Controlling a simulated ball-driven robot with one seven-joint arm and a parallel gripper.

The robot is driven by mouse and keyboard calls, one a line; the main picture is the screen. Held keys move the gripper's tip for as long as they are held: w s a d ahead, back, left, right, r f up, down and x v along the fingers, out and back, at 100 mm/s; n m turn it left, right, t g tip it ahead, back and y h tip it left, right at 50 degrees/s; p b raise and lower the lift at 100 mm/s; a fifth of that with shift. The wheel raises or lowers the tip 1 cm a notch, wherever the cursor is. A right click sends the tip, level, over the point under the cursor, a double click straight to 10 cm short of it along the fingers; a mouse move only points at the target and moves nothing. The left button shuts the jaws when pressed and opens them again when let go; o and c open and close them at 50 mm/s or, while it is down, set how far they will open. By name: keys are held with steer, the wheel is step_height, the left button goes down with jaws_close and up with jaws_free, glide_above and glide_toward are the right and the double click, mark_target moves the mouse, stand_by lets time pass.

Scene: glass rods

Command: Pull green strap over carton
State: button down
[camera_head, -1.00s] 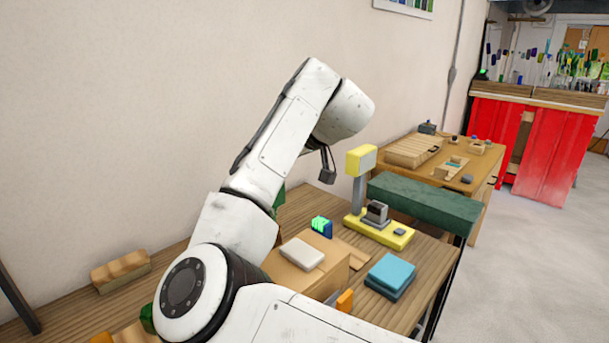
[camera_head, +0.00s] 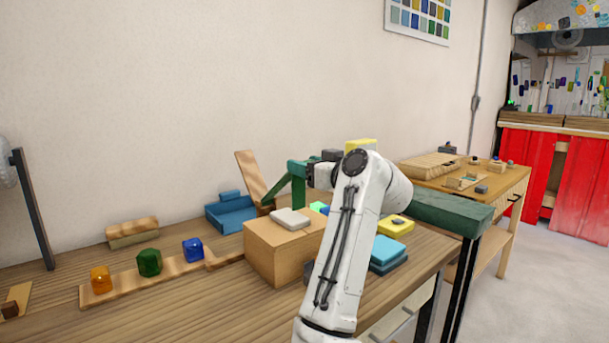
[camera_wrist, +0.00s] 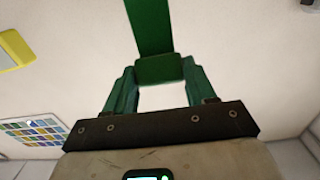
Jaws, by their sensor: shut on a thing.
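The green strap (camera_head: 281,187) rises at a slant from behind the tan carton (camera_head: 272,250) to my gripper (camera_head: 303,169). In the wrist view the strap (camera_wrist: 150,25) runs up and away from a thick green end piece between the two green fingers of my gripper (camera_wrist: 160,70). My gripper is shut on this end, holding it above and behind the carton's top. A white pad (camera_head: 290,219) lies on the carton. The strap's lower end is hidden, and my arm covers the carton's right side.
A tilted wooden board (camera_head: 253,178) and a blue tray (camera_head: 230,214) stand behind the carton. Orange (camera_head: 101,280), green (camera_head: 149,262) and blue (camera_head: 193,250) glass pieces sit on a wooden strip at left. Teal blocks (camera_head: 388,253) lie at right.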

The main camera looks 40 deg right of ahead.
steer(key=s+f+t+b, duration=0.4)
steer(key=f+b, duration=0.6)
steer(key=b, duration=0.3)
steer(key=shift+s+a+f+t, duration=0.15)
steer(key=shift+s+a+t, duration=0.1)
steer(key=shift+t, duration=0.25)
steer(key=c, duration=1.9)
jaws_free()
steer(key=shift+s+f+b, duration=0.15)
steer(key=shift+f+b, duration=0.55)
steer(key=shift+b, duration=0.2)
steer(key=shift+s+f+b, duration=0.1)
steer(key=shift+f+b, duration=0.6)
steer(key=shift+b, duration=0.2)
jaws_close()
steer(key=o, duration=1.5)
jaws_free()
steer(key=shift+o, duration=0.2)
steer(key=shift+s+f, duration=0.1)
steer(key=shift+s, duration=0.3)
steer(key=s+p, duration=0.2)
steer(key=s, duration=1)
steer(key=shift+s+a+f, duration=0.15)
steer(key=shift+a, duration=0.15)
